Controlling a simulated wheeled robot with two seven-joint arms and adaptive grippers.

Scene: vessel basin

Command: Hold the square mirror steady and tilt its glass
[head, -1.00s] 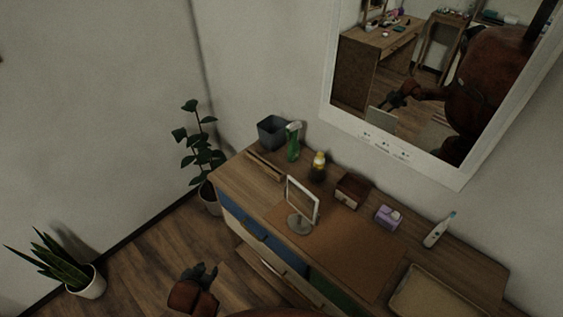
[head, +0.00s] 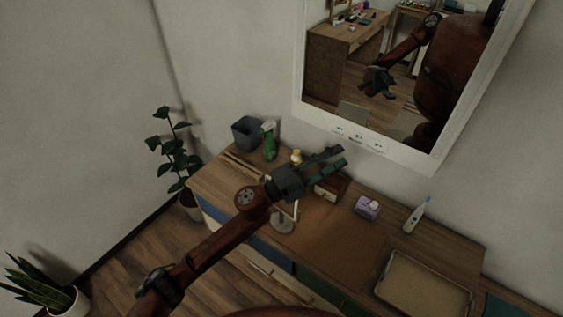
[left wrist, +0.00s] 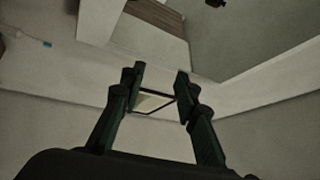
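The square mirror (head: 296,210) stands on its round base (head: 283,221) on the dresser in the head view. Its upper part is hidden behind my left gripper and forearm. My left gripper (head: 341,156) reaches over the dresser from the left and points up and right, past the mirror. In the left wrist view its fingers (left wrist: 158,78) are apart, with nothing visibly clamped. A small dark-rimmed panel (left wrist: 154,103) shows between them; I cannot tell whether it is the square mirror. My right gripper is not in view.
The dresser also holds a dark bin (head: 247,132), a green spray bottle (head: 269,141), a wooden box (head: 330,188), a purple box (head: 367,208), an electric toothbrush (head: 416,216) and a tray (head: 430,290). A large wall mirror (head: 385,158) hangs behind. The brown mat (head: 340,250) has free room.

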